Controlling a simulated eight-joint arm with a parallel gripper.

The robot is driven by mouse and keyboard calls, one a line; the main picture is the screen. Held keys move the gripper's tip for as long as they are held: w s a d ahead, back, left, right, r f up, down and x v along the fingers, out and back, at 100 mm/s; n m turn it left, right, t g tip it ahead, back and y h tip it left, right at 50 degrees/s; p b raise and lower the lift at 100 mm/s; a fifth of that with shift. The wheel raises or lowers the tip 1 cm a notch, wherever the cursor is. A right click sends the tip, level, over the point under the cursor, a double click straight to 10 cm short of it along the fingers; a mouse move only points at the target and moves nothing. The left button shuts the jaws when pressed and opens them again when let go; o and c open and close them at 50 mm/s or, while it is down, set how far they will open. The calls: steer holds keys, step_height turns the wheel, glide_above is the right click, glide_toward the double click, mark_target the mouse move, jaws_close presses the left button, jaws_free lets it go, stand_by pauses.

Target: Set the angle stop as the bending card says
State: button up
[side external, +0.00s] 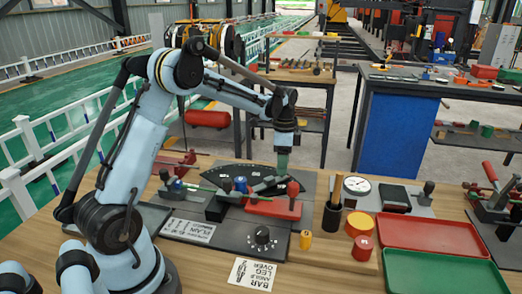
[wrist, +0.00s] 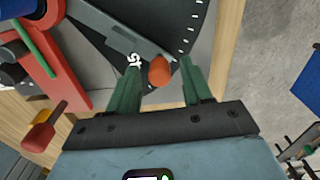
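My gripper (side external: 283,158) points down over the black fan-shaped angle scale (side external: 237,174) of the bender. In the wrist view its two green fingers (wrist: 161,64) are apart, one on each side of an orange knob (wrist: 159,71). The knob sits by the grey angle stop bar (wrist: 125,32), which carries partly hidden white lettering. I cannot tell whether the fingers touch the knob. White scale ticks (wrist: 194,30) show to the right of the bar. The bending card (side external: 252,273) lies at the table's front; its figures are too small to read.
A black dial (side external: 262,238) is in front.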

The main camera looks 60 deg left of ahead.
step_height(320, 180, up, 12)
stand_by(0.8)
steer(key=shift+r, duration=0.1)
steer(key=s+d+r+n+t, duration=0.2)
steer(key=s+d+n+t, duration=0.15)
steer(key=s+d, duration=0.45)
steer(key=s+d+f+n+t, duration=0.3)
steer(key=s+d+f+n, duration=0.1)
steer(key=s+d, duration=0.4)
steer(key=shift+d+f+n+t, duration=0.2)
steer(key=shift+f+n+t, duration=0.15)
steer(key=shift+f, duration=0.4)
